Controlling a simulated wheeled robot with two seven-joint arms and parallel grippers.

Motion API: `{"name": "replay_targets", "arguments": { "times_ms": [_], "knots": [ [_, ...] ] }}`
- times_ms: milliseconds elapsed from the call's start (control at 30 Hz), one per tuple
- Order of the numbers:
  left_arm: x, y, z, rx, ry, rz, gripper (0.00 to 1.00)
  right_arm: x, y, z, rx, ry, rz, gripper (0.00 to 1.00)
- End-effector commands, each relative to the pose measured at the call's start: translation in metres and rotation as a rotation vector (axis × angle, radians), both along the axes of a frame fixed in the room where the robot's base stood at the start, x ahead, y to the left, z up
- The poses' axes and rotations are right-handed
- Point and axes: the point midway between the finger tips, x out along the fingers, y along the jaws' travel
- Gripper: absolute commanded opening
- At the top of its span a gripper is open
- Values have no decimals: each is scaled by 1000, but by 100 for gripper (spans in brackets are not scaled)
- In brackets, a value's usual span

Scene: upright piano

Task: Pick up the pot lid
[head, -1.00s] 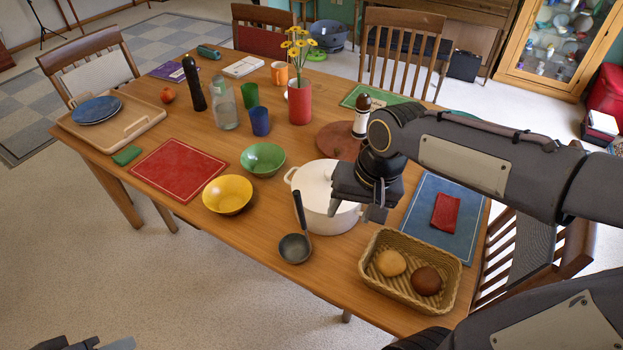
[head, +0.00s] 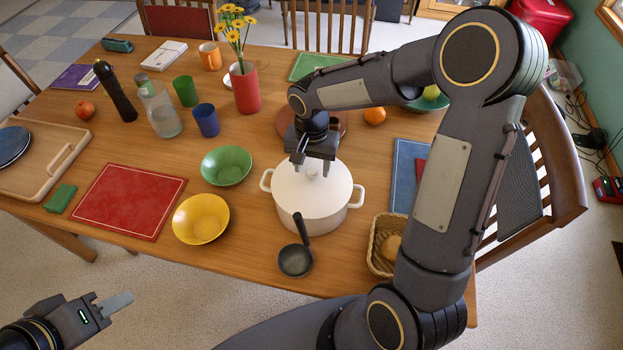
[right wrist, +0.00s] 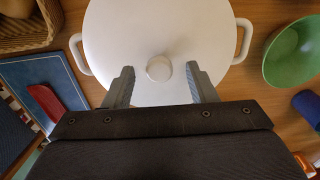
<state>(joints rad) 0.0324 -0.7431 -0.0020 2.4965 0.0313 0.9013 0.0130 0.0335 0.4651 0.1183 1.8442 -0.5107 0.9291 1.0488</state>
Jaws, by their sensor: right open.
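The white pot lid (head: 296,190) sits on the white two-handled pot (head: 318,225) on the wooden table. Its round knob shows in the head view and in the right wrist view (right wrist: 159,68). My right gripper (head: 312,168) is above the lid, pointing down.
A black ladle (head: 296,260) lies in front of the pot. A green bowl (head: 226,166) and yellow bowl (head: 201,219) stand left of it. A wicker basket (head: 374,262) is at the right. A red vase (head: 246,90) with flowers stands behind.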

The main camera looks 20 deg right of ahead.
Motion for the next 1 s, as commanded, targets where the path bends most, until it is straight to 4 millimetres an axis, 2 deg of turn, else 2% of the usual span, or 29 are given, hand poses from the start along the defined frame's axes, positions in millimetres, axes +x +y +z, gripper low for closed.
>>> {"name": "replay_targets", "arguments": {
  "times_ms": [300,700,1000],
  "knots": [
    [0,0,0,0,0,0,36,0,0,-6,1,-1,0,50],
    [0,0,0,0,0,0,36,0,0,-6,1,-1,0,0],
    [0,0,1,0,0,0,36,0,0,-5,1,-2,0,0]
  ]
}}
